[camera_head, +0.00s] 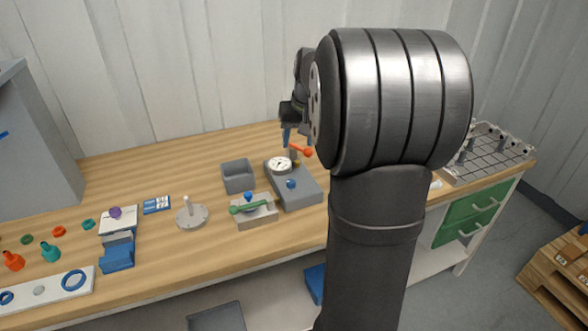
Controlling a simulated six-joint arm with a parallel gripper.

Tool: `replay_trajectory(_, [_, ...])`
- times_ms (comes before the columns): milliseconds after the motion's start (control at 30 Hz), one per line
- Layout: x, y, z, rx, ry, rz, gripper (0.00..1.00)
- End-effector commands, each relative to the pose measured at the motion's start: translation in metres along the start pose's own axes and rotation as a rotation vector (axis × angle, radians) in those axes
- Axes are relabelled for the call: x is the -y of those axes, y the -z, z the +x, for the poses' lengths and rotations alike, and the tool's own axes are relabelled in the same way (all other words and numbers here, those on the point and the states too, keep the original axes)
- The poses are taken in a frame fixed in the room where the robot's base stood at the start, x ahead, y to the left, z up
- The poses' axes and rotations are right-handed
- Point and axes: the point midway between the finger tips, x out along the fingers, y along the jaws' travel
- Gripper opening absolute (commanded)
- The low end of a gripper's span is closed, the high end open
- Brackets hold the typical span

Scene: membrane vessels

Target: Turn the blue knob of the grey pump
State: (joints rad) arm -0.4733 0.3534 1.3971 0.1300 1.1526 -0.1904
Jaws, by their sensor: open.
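The grey pump (302,195) stands on the wooden bench, left of my large arm link. It has a round white gauge (279,164) on top and an orange lever (301,150) at its back. A small blue knob (291,184) sits on its front part, uncovered. My gripper (287,138) points down above the back of the pump, near the lever and behind the blue knob. It is open, and nothing shows between its fingers. It is small in the picture and partly hidden by my arm, so its exact height above the pump is unclear.
A light block (262,217) with a green handle (250,208) and another blue knob (248,196) stands just left of the pump. An open grey bin (238,177) is behind it. A round grey base with a post (191,214) is farther left. A rack (490,155) stands at right.

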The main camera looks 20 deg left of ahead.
Motion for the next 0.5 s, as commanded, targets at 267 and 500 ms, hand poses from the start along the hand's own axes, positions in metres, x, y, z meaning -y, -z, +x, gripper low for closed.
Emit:
replay_trajectory(267, [0.009, 0.037, 0.004, 0.178, -0.092, 0.389, 0.49])
replay_trajectory(500, [0.012, 0.045, 0.005, 0.228, -0.15, 0.538, 0.49])
